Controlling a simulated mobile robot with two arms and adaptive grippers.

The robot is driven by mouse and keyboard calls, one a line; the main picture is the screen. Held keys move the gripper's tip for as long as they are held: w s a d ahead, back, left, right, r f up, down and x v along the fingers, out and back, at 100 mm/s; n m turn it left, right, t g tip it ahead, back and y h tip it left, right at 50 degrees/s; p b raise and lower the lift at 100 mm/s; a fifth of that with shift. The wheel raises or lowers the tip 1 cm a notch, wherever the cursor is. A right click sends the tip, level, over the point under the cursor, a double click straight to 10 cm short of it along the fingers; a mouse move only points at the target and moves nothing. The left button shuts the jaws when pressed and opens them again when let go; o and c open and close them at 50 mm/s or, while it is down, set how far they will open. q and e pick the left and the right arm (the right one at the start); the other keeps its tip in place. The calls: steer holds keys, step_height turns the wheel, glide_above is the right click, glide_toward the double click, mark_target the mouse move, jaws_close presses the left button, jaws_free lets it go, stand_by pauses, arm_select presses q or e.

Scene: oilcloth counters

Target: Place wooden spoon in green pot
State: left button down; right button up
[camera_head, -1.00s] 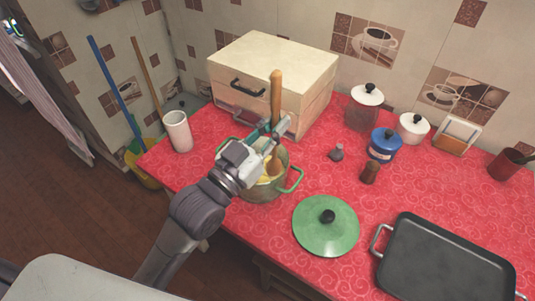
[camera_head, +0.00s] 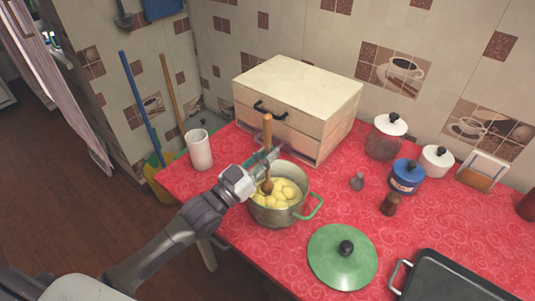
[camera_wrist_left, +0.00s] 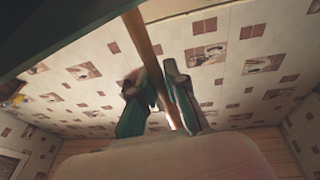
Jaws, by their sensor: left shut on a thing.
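The wooden spoon (camera_head: 267,130) is nearly upright, handle up. Its darker lower end shows against the yellow pieces in the green pot (camera_head: 281,217), within the rim; whether it touches them I cannot tell. My left gripper (camera_head: 263,160) is shut on the spoon's handle, at the pot's back left rim. In the left wrist view the handle (camera_wrist_left: 143,40) runs down between the two fingers (camera_wrist_left: 158,101), and its lower part is hidden. The green lid (camera_head: 330,271) lies on the counter right of the pot. My right gripper is not in view.
A cream drawer box (camera_head: 300,87) stands close behind the pot. A white cup (camera_head: 200,152) is at the left. Jars, including a blue one (camera_head: 405,178), and a small brown shaker (camera_head: 390,204) stand to the right. A dark pan (camera_head: 455,280) is at front right.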

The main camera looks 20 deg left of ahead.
arm_select(q)
steer(key=c, duration=1.7)
jaws_free()
steer(key=shift+f, duration=0.15)
steer(key=o, duration=0.5)
steer(key=shift+r, duration=0.25)
steer(key=b+v, duration=0.1)
steer(key=v, duration=1.1)
